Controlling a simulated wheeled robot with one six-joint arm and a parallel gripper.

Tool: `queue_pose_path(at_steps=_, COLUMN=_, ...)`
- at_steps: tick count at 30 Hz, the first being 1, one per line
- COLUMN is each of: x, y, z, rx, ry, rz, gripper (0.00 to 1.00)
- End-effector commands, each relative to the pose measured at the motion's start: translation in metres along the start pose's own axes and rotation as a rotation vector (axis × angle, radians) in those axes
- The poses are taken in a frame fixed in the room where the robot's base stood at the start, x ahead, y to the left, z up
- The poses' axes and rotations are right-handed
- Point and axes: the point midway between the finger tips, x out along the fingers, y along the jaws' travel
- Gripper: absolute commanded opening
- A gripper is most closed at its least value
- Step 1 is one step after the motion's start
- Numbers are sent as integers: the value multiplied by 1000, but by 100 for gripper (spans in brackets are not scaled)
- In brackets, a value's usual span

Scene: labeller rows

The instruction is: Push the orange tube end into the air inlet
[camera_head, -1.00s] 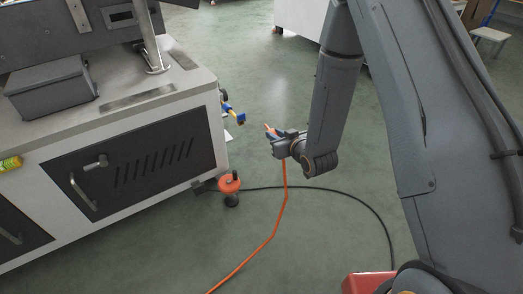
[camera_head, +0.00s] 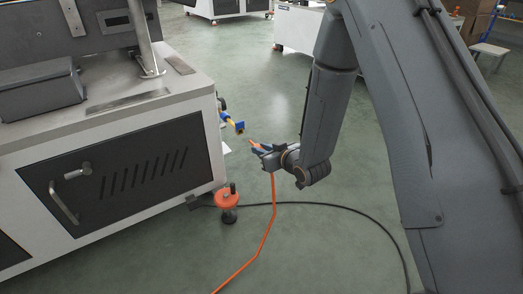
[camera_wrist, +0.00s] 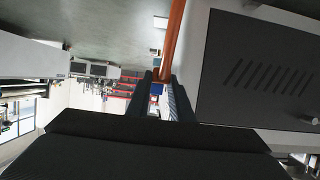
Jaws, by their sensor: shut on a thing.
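The air inlet (camera_head: 238,126) is a small blue and yellow fitting sticking out from the right side of the white machine. My gripper (camera_head: 262,149) is shut on the orange tube (camera_head: 266,225). The tube's short orange end (camera_head: 253,142) points up and left toward the inlet, with a small gap visible between them. The rest of the tube hangs from the gripper to the floor. In the wrist view, the tube (camera_wrist: 174,40) rises from between the gripper fingers (camera_wrist: 160,88). A small blue patch shows between them; I cannot tell what it is.
The white machine cabinet (camera_head: 100,135) with a dark vented door fills the left. An orange and black foot-like part (camera_head: 227,200) stands by its lower corner. A black cable (camera_head: 345,208) curves across the floor. The green floor behind the gripper is clear.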

Motion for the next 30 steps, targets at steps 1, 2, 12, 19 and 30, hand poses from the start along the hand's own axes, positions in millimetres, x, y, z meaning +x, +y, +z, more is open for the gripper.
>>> queue_pose_path(at_steps=1, x=-1, y=0, z=0, rx=0, ry=-1, rz=-1, gripper=0)
queue_pose_path(at_steps=2, x=-2, y=0, z=0, rx=0, ry=-1, rz=-2, gripper=0)
queue_pose_path(at_steps=12, x=20, y=0, z=-8, rx=-2, ry=-1, rz=-4, gripper=0)
queue_pose_path(at_steps=19, x=38, y=0, z=-16, rx=-2, ry=0, rz=-4, gripper=0)
queue_pose_path(at_steps=30, x=51, y=0, z=-21, rx=-1, ry=-1, rz=-4, gripper=0)
